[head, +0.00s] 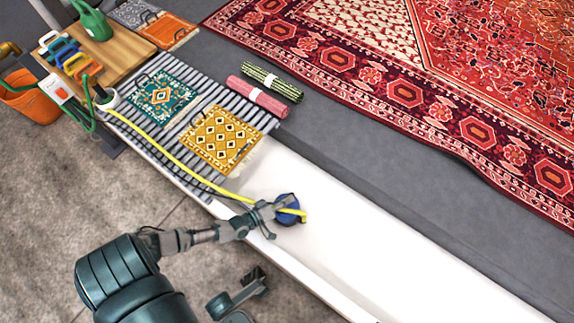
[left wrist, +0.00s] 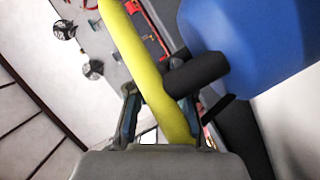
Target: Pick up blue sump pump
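The blue sump pump (head: 289,217) sits at the near left end of the white washpit floor. A yellow hose (head: 185,163) runs to it and crosses its top. My left gripper (head: 277,216) is at the pump, its fingers spread apart. In the left wrist view the pump's blue body (left wrist: 255,45) fills the upper right, and a black stub or handle (left wrist: 198,73) projects from it. The yellow hose (left wrist: 148,75) crosses in front of the open left fingers (left wrist: 167,118); contact is unclear. My right gripper (head: 237,290) shows partly at the bottom edge, open and empty.
A wooden bench (head: 122,50) with brushes and an orange bucket (head: 30,98) stand at upper left. A large red rug (head: 480,100) lies beyond. The pit floor (head: 400,260) to the right is clear.

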